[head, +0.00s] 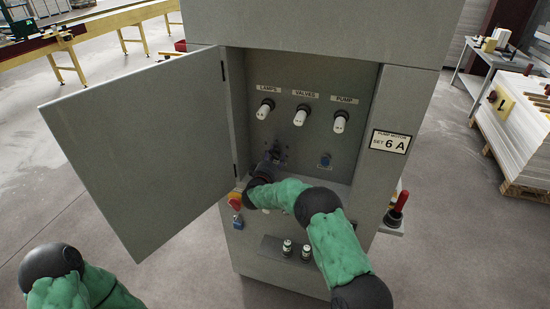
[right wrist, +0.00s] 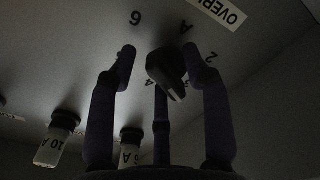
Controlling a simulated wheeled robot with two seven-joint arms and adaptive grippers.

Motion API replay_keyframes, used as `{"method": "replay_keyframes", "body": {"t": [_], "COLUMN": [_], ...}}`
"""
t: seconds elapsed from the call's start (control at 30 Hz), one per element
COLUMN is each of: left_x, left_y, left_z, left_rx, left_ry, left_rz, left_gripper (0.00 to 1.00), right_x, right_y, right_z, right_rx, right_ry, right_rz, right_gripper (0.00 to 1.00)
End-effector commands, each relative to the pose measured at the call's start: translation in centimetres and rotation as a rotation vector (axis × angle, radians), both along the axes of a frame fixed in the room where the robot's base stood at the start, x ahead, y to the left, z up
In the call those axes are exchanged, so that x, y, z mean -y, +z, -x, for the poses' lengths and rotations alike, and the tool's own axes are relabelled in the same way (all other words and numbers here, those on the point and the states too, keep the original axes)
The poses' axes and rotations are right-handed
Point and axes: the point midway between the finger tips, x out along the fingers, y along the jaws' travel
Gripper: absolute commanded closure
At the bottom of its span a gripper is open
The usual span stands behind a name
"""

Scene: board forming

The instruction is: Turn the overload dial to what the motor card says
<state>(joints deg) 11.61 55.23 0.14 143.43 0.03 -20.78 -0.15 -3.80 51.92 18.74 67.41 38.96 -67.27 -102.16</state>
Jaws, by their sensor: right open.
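The motor card (head: 390,142) on the cabinet's right front reads "PUMP MOTOR SET 6 A". The overload dial (right wrist: 166,68) is a dark knob on the panel inside the cabinet. Printed marks "6", "A" and "2" show around it in the right wrist view, with smaller figures partly hidden; I cannot tell which its pointer marks. My right gripper (right wrist: 165,72) is open, with fingers on either side of the dial and apart from it. In the head view, my right gripper (head: 277,158) covers much of the dial's area. My left gripper is out of view.
The cabinet door (head: 140,150) stands open to the left. White fuses under LAMPS (head: 265,109), VALVES (head: 301,115) and PUMP (head: 341,121) sit above.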

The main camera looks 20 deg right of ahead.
Motion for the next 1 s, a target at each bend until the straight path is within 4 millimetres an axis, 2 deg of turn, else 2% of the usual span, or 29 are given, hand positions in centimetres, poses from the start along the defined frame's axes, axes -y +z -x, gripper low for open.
{"method": "replay_keyframes", "body": {"t": [0.27, 0.3, 0.4, 0.47, 0.77, 1.0], "left_x": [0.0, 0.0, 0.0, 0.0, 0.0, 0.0], "left_y": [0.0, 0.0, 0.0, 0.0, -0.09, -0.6], "left_z": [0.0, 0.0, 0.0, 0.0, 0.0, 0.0], "left_rx": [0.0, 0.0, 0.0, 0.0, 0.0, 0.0], "left_ry": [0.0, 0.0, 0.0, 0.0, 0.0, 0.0], "left_rz": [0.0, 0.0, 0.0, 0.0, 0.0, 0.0], "left_gripper": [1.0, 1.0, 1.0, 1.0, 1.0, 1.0], "right_x": [0.11, 0.11, 0.1, 0.09, 0.08, 0.07], "right_y": [0.03, 0.03, 0.02, 0.02, -0.02, -0.16], "right_z": [-0.15, -0.15, -0.14, -0.13, -0.13, -0.11], "right_rx": [0.0, 0.0, 0.0, 0.0, 0.007, 0.06], "right_ry": [0.0, 0.0, 0.0, 0.0, 0.001, 0.001], "right_rz": [0.0, 0.0, 0.0, 0.0, -0.01, -0.088], "right_gripper": [0.51, 0.57, 0.85, 1.0, 1.0, 1.0]}}
